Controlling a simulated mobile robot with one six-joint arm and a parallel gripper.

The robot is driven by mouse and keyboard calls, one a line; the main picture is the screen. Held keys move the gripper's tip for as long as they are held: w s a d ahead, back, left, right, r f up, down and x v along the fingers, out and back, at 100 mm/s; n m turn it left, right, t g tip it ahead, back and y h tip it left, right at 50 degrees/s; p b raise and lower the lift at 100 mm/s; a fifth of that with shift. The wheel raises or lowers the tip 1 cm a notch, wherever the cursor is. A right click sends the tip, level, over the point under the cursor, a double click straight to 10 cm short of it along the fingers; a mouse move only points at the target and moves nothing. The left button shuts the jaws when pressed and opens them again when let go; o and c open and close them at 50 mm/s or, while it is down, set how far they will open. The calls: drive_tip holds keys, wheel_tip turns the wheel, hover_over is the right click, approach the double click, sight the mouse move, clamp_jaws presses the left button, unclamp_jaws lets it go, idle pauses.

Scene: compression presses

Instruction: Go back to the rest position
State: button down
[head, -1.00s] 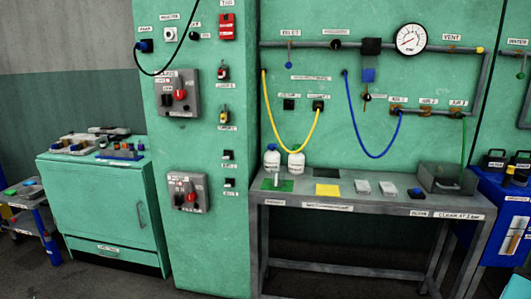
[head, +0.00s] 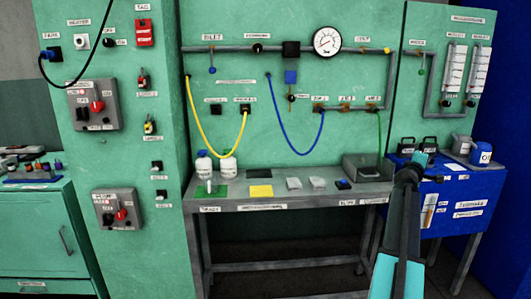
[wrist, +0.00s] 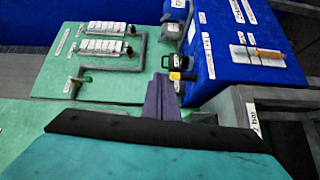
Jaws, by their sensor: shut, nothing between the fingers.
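My gripper (head: 419,160) is at the end of my teal and black arm, raised in the right part of the head view, in front of the blue cabinet's left side. It looks small there and appears empty. In the wrist view, the purple-grey fingers (wrist: 164,92) are together with nothing held between them. They point toward the blue cabinet and the green panel, and I see no contact with either.
A grey workbench (head: 225,204) with bottles, coloured pads and small blocks stands ahead. A blue cabinet (head: 450,222) is at right, below a panel with two flow meters (head: 453,75). A green cabinet (head: 35,240) is at left. A gauge (head: 327,40) hangs above the bench.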

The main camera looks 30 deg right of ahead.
drive_tip(key=w+a+f+y+p, duration=0.1)
drive_tip(key=w+a+f+y, duration=0.1)
drive_tip(key=w+a+f, duration=0.5)
drive_tip(key=w+a+f+m+y, duration=0.15)
drive_tip(key=a+f, duration=0.35)
drive_tip(key=f, duration=0.6)
drive_tip(key=w+a+f+y+p, duration=0.1)
drive_tip(key=w+a+f+y, duration=0.15)
drive_tip(key=a+f, duration=0.45)
drive_tip(key=a+f+g+y+p, duration=0.2)
drive_tip(key=a+f+y, duration=0.3)
drive_tip(key=a+f, duration=1.9)
drive_tip(key=s+a+f+g+y+p, duration=0.1)
drive_tip(key=s+a+f, duration=0.3)
drive_tip(key=a, duration=0.4)
drive_tip(key=s+a+f+g+y+p, duration=0.1)
drive_tip(key=s+a+f, duration=0.25)
drive_tip(key=a, duration=0.45)
drive_tip(key=s+a+f+g+y, duration=0.2)
drive_tip(key=s+a+f, duration=0.25)
drive_tip(key=a, duration=0.35)
drive_tip(key=s+a+f+g+y+p, duration=0.1)
drive_tip(key=s+a+g, duration=0.1)
drive_tip(key=s+a, duration=0.6)
drive_tip(key=s+a+f+m+g+y+p, duration=0.1)
drive_tip(key=s+a+g, duration=0.1)
drive_tip(key=s+a, duration=0.7)
drive_tip(key=s, duration=0.4)
drive_tip(key=shift+s+f+g, duration=0.2)
drive_tip(key=shift+g, duration=0.1)
